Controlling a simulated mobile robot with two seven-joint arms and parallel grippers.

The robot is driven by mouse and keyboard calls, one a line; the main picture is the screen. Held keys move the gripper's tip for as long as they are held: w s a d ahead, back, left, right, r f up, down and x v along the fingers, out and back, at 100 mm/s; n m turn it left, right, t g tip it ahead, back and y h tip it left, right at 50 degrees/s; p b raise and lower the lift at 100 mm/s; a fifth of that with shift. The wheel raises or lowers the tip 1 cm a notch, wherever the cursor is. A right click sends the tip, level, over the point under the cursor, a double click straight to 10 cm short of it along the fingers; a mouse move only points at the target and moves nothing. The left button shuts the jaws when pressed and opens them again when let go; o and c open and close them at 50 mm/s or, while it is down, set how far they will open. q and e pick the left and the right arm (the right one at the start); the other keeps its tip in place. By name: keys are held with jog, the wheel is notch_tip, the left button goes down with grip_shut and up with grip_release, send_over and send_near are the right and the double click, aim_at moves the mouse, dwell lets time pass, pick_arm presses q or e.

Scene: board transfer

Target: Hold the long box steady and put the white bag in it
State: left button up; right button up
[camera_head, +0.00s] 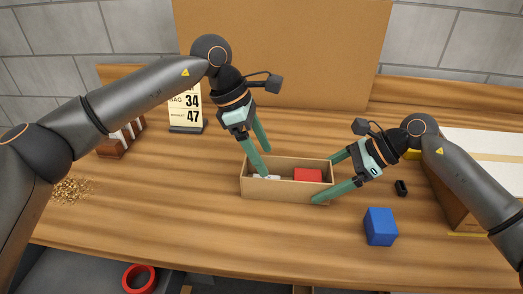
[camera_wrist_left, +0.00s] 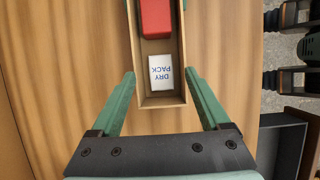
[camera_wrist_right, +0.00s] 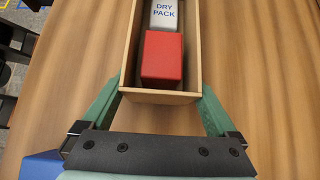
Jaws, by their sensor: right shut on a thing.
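The long box (camera_head: 285,190) is an open-topped wooden box lying lengthwise on the table. The white bag (camera_wrist_left: 160,73), marked "DRY PACK", lies inside the box's left end; it also shows in the right wrist view (camera_wrist_right: 164,14). In the head view my left finger partly hides it. My left gripper (camera_head: 265,162) is open and empty above that end, its fingers spread to either side of the box's width. My right gripper (camera_head: 324,180) is shut on the box's right end, one finger along each long wall.
A red block (camera_head: 308,175) lies in the box beside the bag. A blue cube (camera_head: 380,227) and a small black object (camera_head: 401,188) are on the table at right. A sign (camera_head: 186,115) stands behind left.

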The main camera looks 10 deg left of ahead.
pick_arm(q)
jog(key=shift+o, duration=0.6)
jog(key=v, duration=1.2)
pick_arm(e)
jog(key=o, duration=0.7)
